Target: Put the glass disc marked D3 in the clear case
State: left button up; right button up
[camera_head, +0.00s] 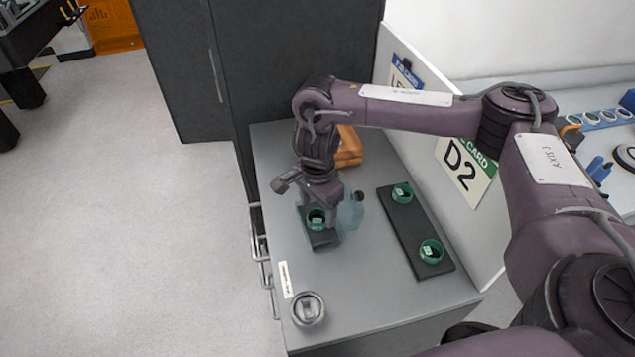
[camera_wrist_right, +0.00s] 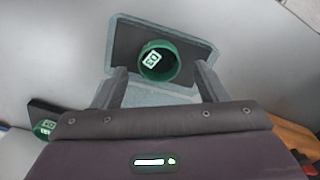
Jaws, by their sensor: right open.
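A green-rimmed glass disc (camera_head: 316,219) sits on the dark floor of the clear case (camera_head: 322,240). In the right wrist view the disc (camera_wrist_right: 170,76) carries a white tag that appears to read D3, turned around. The case's pale see-through rim (camera_wrist_right: 128,22) surrounds the dark floor there. My right gripper (camera_head: 325,226) points down over the case. Its two fingers stand apart on either side of the disc, with visible gaps; it is open and holds nothing. The arm partly hides the case in the head view. My left gripper is not in view.
A black rack (camera_head: 415,226) right of the case holds two more green-rimmed discs. A round metal piece (camera_head: 308,311) stands at the counter's front. An orange-brown block (camera_head: 348,146) lies behind the arm. A panel with a D2 card (camera_head: 465,168) edges the right side.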

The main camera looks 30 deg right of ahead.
aim_at(318, 217)
notch_tip(318, 217, up, 10)
jog(key=p, duration=0.1)
dwell(0.6)
